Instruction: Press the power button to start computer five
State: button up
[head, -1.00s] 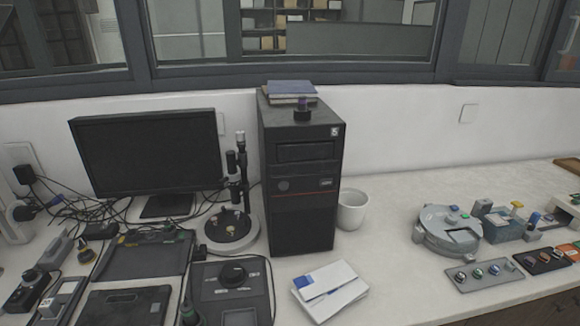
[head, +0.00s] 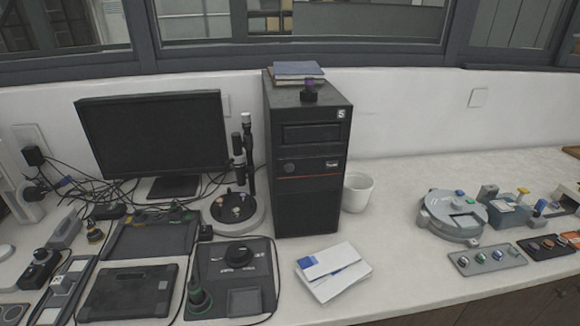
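A black computer tower (head: 307,210) stands upright on the white bench, right of the monitor. A small label on its upper right front corner reads 5. A round button-like disc (head: 289,167) sits on the left of its front panel, above a thin red line. I cannot tell from this view whether that disc is the power button. A dark monitor (head: 153,135) with a blank screen stands left of the tower. My gripper is not in view.
Books (head: 298,70) and a small dark object (head: 309,92) lie on the tower. A white mug (head: 357,192) stands right of it, white papers (head: 332,271) in front. Cables and devices crowd the left; a round grey device (head: 453,215) and button panel (head: 487,259) are right.

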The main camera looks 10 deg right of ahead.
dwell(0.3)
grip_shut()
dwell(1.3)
